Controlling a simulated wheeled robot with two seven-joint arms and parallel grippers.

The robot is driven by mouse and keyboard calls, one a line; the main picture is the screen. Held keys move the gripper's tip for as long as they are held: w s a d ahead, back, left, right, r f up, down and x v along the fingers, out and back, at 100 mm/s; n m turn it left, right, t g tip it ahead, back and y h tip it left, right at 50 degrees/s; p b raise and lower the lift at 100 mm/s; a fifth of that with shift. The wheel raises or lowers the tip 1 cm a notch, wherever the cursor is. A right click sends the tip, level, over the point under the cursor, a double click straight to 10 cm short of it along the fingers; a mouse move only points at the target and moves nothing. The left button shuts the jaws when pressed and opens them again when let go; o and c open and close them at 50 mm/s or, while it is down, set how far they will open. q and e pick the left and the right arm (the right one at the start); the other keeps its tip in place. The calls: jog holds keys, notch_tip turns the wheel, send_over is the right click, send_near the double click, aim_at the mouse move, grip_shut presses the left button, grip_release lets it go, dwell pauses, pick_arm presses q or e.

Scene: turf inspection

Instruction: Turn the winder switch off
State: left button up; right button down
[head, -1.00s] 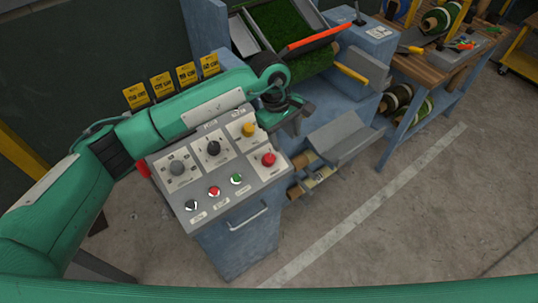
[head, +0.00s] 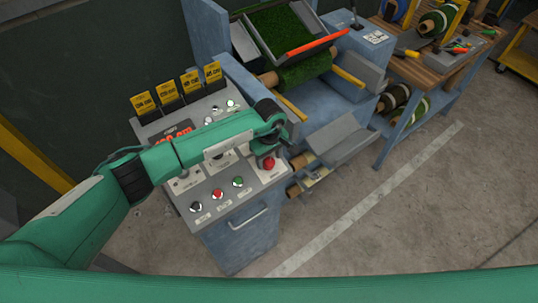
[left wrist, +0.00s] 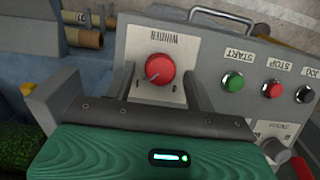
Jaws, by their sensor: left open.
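The winder switch is a round red knob (left wrist: 160,69) on a pale plate marked WINDER, on the grey control panel (left wrist: 225,45). Its white line points to the lower left in the left wrist view; the small position marks are hard to read. In the head view the red knob (head: 269,164) shows at the panel's right side, just below my left gripper (head: 283,138). In the left wrist view my left gripper (left wrist: 163,88) is open, with one finger on each side of the knob and gaps between. I cannot tell its exact height above the panel. My right gripper is not in view.
Green, red and black push buttons (head: 217,194) sit in a row along the panel's near edge. A red number display (head: 171,137) and yellow tags (head: 177,89) lie behind my arm. A turf roll (head: 303,70) is on the machine to the right. The floor at right is open.

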pick_arm(q)
jog(key=shift+f, duration=0.75)
